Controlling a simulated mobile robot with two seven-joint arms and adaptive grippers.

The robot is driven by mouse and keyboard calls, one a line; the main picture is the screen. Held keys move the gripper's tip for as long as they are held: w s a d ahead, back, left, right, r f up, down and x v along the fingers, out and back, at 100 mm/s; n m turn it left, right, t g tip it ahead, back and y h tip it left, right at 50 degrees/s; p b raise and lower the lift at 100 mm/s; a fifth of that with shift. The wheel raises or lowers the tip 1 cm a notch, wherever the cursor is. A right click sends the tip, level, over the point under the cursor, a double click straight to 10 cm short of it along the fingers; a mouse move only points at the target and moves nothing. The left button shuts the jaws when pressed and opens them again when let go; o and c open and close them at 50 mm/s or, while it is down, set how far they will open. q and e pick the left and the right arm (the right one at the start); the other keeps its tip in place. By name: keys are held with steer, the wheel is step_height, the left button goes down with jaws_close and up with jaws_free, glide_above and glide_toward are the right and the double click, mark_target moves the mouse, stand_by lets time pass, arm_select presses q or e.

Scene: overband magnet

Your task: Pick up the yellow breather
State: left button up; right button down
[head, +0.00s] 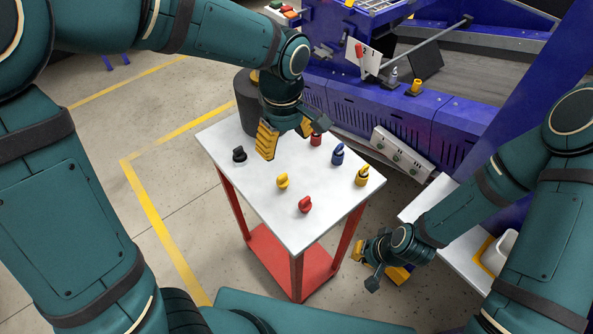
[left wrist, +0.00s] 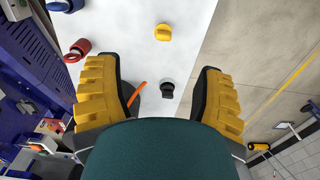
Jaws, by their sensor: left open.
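Two yellow parts stand on the white table (head: 225,135). A plain yellow knob-shaped one (head: 283,181) is near the middle; a yellow one with a dark middle (head: 362,175) is near the right corner. I cannot tell for sure which is the breather. My left gripper (head: 287,139) is open and empty above the far part of the table, beyond the plain yellow part. In the left wrist view that part (left wrist: 162,32) lies beyond the open fingers (left wrist: 160,95). My right gripper (head: 365,268) looks open and empty, low beside the table's right side.
Also on the table are a black part (head: 239,154), a front red part (head: 305,204), a blue part (head: 338,154) and a rear red part (head: 316,138). The blue machine (head: 440,130) stands behind. A second white table (head: 455,235) is at the right.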

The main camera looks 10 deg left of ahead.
mark_target(282, 175)
arm_select(q)
step_height(282, 175, down, 8)
steer(key=shift+s+a+f+b, duration=0.1)
steer(key=shift+a+b, duration=0.05)
steer(key=shift+b, duration=0.85)
steer(key=f, duration=0.1)
steer(key=f+b, duration=0.1)
steer(key=f, duration=0.2)
steer(key=shift+a+f, duration=0.25)
steer(key=shift+a, duration=0.15)
steer(key=shift+f+b, duration=0.35)
steer(key=shift+f, duration=0.15)
steer(key=shift+c, duration=0.2)
jaws_close()
